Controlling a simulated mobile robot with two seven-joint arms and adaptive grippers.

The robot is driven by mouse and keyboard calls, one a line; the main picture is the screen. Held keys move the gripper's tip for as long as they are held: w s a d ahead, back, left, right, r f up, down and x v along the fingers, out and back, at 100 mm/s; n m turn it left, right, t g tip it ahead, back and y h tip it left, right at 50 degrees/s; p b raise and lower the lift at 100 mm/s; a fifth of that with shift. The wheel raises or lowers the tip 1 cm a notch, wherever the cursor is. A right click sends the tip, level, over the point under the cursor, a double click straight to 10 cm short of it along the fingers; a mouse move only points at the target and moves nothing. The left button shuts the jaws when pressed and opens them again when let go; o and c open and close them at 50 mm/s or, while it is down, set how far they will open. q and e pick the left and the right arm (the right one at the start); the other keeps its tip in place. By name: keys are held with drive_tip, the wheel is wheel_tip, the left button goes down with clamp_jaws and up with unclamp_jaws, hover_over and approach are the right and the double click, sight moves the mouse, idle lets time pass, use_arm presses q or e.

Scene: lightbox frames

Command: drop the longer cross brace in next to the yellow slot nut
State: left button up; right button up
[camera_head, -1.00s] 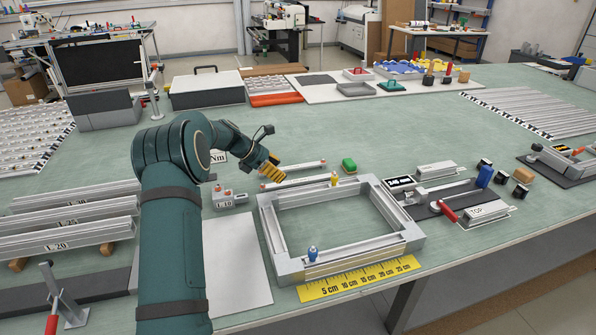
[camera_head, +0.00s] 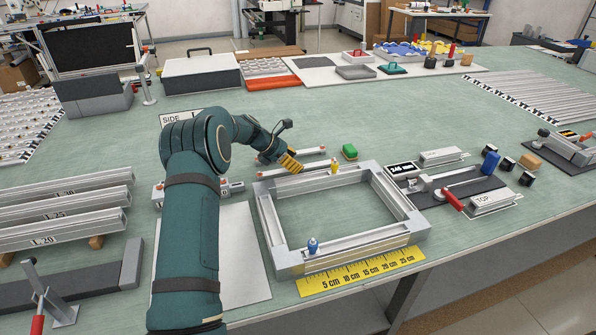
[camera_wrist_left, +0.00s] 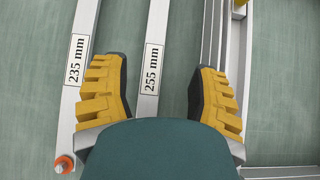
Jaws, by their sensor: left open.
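The longer cross brace, labelled 255 mm (camera_wrist_left: 158,22), lies between the open fingers of my left gripper (camera_wrist_left: 157,88) in the left wrist view. The fingers are apart from it on both sides. The shorter brace, labelled 235 mm (camera_wrist_left: 82,30), lies to its left, with an orange end. In the head view my left gripper (camera_head: 291,161) is low by the far rail of the aluminium frame (camera_head: 352,252) and partly covers the braces. The yellow slot nut (camera_head: 334,164) is on that far rail; its edge shows in the wrist view (camera_wrist_left: 240,4). My right gripper is not in view.
A blue slot nut (camera_head: 313,246) is on the near rail. A yellow ruler (camera_head: 362,272) lies before the frame. A fixture with a red handle (camera_head: 452,199) stands to the right. The frame's inside is empty.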

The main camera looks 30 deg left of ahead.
sight(304, 166)
use_arm(q)
drive_tip(key=x, duration=0.1)
drive_tip(key=b+x, duration=0.1)
drive_tip(key=x, duration=0.3)
drive_tip(key=shift+w+a, duration=0.25)
drive_tip(key=shift+w, duration=0.1)
clamp_jaws()
